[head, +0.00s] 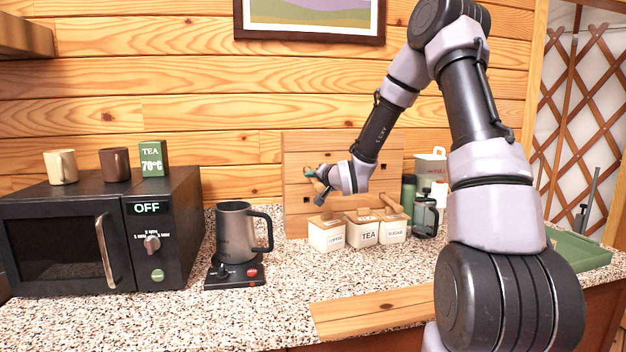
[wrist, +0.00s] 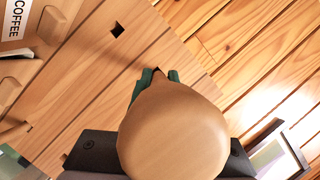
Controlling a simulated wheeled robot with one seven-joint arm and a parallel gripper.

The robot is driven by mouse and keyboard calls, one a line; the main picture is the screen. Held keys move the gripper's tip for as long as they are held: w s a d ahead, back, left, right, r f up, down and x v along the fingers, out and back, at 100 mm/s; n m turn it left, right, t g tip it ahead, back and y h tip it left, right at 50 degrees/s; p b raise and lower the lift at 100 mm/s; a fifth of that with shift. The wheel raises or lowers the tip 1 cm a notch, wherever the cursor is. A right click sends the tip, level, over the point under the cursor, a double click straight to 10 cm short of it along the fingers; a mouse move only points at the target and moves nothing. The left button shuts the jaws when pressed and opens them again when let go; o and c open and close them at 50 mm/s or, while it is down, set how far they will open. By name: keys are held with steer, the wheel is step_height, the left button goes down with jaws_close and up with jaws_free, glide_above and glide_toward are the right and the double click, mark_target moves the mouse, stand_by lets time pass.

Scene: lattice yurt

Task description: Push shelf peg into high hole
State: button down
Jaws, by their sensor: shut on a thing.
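The wooden panel (head: 300,145) stands upright against the back wall, behind the canisters. My gripper (head: 312,176) is close in front of its upper left part. In the wrist view my gripper (wrist: 157,80), with dark green fingers, is shut on the shelf peg (wrist: 172,132). The peg's big round light-wood head fills the lower middle and hides most of its shaft. A dark spot shows between the fingertips at the panel; I cannot tell whether the peg's tip is in a hole. An empty square hole (wrist: 117,31) shows in the panel, up and left of the fingers.
Canisters marked TEA (head: 362,233) and SUGAR (head: 393,232), and a third one (head: 326,236), stand below my gripper. A dark mug (head: 234,232) on a heating base is to the left, beside the microwave (head: 60,240). A green tray (head: 580,250) is at right. The front counter is mostly clear.

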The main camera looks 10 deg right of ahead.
steer(key=shift+w, duration=0.15)
steer(key=shift+w, duration=0.25)
steer(key=shift+s, duration=0.1)
steer(key=shift+s, duration=0.3)
steer(key=shift+f, duration=0.1)
stand_by(0.6)
steer(key=shift+w, duration=4)
steer(key=c, duration=0.7)
jaws_free()
steer(key=shift+f, duration=0.1)
steer(key=shift+o, duration=0.2)
